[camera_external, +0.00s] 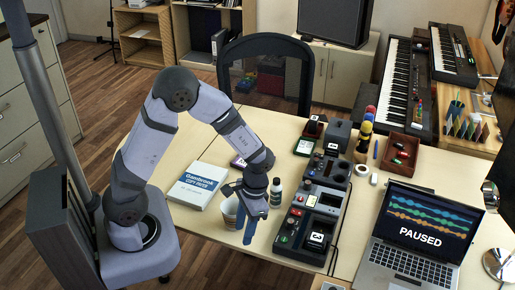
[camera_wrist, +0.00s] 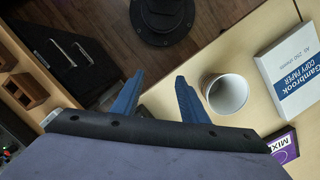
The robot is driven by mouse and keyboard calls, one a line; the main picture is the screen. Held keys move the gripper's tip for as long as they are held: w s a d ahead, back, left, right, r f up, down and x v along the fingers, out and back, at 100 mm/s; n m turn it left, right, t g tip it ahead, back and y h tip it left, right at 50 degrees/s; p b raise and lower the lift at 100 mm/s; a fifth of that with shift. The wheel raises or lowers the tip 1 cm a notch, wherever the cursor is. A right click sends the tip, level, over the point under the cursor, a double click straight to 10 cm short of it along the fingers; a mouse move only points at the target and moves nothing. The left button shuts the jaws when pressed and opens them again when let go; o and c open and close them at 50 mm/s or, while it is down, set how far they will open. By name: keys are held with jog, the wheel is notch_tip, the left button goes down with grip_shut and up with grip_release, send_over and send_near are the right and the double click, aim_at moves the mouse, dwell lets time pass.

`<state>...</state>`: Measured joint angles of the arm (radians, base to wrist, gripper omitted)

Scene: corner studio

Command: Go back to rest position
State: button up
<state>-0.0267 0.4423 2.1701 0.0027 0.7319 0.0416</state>
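My gripper (camera_external: 251,228) hangs over the table (camera_external: 206,226) in the external view, with its blue fingers pointing down beside a white paper cup (camera_external: 229,212). In the wrist view my gripper (camera_wrist: 159,78) has its two blue fingers spread apart with nothing between them. The cup (camera_wrist: 227,94) stands just right of the fingers there, apart from them. The external view does not clearly show the gap between gripper and cup.
A copy paper pack (camera_external: 198,186) lies left of the cup. A small dark bottle (camera_external: 276,192) stands close right of my gripper. A dark console (camera_external: 310,218) with modules lies farther right, then a laptop (camera_external: 414,234). A mesh chair (camera_external: 266,75) is behind the table.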

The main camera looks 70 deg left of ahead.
jog(key=s+r, duration=0.4)
jog(key=s, duration=0.5)
jog(key=r, duration=0.1)
jog(key=w+r+t, duration=0.1)
jog(key=r+t, duration=0.1)
jog(key=r, duration=0.1)
jog(key=shift+w+d, duration=0.4)
jog(key=shift+f, duration=0.1)
notch_tip(320, 180, down, 21)
jog(key=b, duration=2.1)
jog(key=shift+c, duration=0.6)
